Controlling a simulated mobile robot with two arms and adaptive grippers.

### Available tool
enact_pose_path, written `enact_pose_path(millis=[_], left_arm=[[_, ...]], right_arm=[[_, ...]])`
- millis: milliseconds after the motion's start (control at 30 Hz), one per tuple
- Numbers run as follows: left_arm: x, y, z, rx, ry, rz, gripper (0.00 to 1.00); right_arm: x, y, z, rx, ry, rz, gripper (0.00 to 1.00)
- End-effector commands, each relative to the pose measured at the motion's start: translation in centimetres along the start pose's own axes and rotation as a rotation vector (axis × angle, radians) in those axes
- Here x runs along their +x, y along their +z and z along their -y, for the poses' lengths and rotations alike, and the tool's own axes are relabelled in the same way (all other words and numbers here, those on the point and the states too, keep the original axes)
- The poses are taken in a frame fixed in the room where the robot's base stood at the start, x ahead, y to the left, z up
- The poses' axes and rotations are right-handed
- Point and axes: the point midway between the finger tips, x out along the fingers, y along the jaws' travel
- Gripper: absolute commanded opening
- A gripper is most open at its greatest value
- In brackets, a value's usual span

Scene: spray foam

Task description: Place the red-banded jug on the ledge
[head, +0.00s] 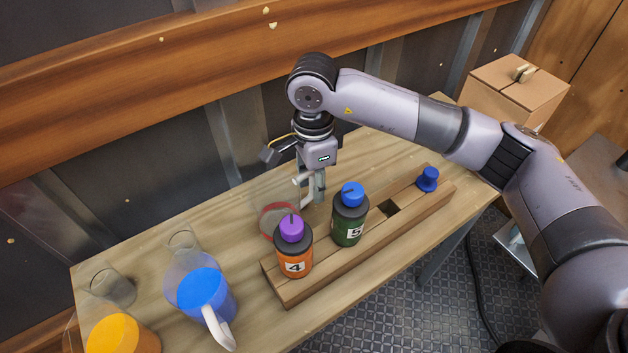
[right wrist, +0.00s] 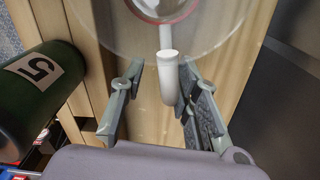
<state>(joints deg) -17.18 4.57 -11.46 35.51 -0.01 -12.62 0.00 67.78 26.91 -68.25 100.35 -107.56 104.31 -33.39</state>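The red-banded jug (head: 276,217) is clear, with a red ring, and stands on the table behind the orange bottle, which partly hides it. In the right wrist view, its clear body and red band (right wrist: 160,12) show at the top, with its white handle (right wrist: 168,82) pointing toward my gripper. My right gripper (head: 312,195) is at the handle. Its two fingers (right wrist: 155,105) stand apart on either side of the handle, with gaps visible. The wooden ledge (head: 150,88) runs along the wall behind the table. My left gripper is not in view.
A wooden rack (head: 375,235) holds orange bottle 4 (head: 295,255) and green bottle 5 (head: 348,226), near my right gripper. A blue jug (head: 203,293), a yellow jug (head: 122,335) and clear glasses stand at left. A cardboard box (head: 515,90) is at back right.

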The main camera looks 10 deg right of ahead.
Motion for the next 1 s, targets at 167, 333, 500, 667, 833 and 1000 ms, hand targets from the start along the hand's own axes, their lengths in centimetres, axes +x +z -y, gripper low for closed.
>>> enact_pose_path(millis=[167, 333, 500, 667, 833, 1000], left_arm=[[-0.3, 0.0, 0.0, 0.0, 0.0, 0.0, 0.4], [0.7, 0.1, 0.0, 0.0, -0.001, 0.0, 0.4], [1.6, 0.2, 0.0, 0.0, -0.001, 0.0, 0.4], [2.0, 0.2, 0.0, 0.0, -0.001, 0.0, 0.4], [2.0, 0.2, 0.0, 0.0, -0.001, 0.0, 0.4], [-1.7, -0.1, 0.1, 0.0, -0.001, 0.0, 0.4]], right_arm=[[-0.7, 0.0, 0.1, 0.0, -0.002, 0.0, 0.3], [-3.6, 0.0, 0.2, 0.0, -0.007, 0.001, 0.3], [-7.4, 0.1, 0.1, -0.001, -0.007, 0.001, 0.3], [-10.3, 0.0, 0.1, 0.001, -0.004, 0.0, 0.3], [-12.1, 0.0, 0.1, -0.001, -0.002, 0.001, 0.34], [-15.2, -0.2, 0.3, -0.037, 0.0, 0.002, 0.35]])
